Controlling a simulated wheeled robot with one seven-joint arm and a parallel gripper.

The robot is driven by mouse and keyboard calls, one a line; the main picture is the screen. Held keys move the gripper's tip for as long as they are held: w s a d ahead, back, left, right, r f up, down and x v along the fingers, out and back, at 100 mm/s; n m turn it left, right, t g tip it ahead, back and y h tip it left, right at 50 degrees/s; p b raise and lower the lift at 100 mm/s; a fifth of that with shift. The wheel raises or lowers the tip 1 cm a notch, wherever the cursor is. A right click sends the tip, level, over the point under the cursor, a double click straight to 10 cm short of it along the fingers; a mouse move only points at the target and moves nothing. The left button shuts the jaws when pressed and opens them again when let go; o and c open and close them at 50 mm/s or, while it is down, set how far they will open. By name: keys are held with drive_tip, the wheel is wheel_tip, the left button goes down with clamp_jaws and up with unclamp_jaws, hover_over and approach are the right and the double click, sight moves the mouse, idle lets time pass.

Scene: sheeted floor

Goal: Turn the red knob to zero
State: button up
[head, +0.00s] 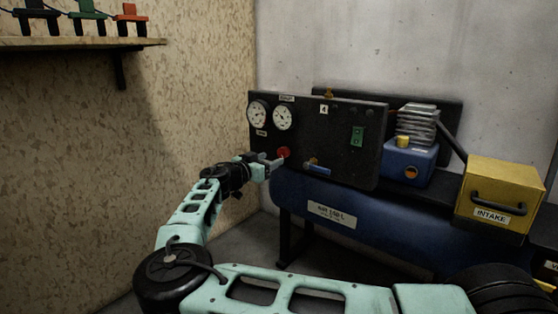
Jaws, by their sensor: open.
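The red knob (284,152) is on the lower left part of a black upright panel (335,135). Two round white gauges, a left gauge (258,115) and a right gauge (283,117), sit above it on the same panel. My gripper (275,162) is just below and left of the knob, its fingers pointing toward the panel. It is open with nothing seen between the fingers. I cannot tell whether a finger touches the knob. The knob's marks and the exact needle readings are too small to read.
A blue-handled lever (317,169) sticks out low on the panel, right of my gripper. A green switch (357,136) is higher up. Below is a blue tank (360,222); a yellow intake box (498,198) stands at right. A patterned wall (130,160) and shelf (75,47) are at left.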

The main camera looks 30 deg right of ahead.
sight(281, 154)
drive_tip(key=b+x, duration=0.1)
drive_tip(key=x, duration=0.5)
drive_tip(key=shift+s, duration=0.1)
drive_tip(key=shift+c, duration=0.2)
drive_tip(key=c, duration=0.9)
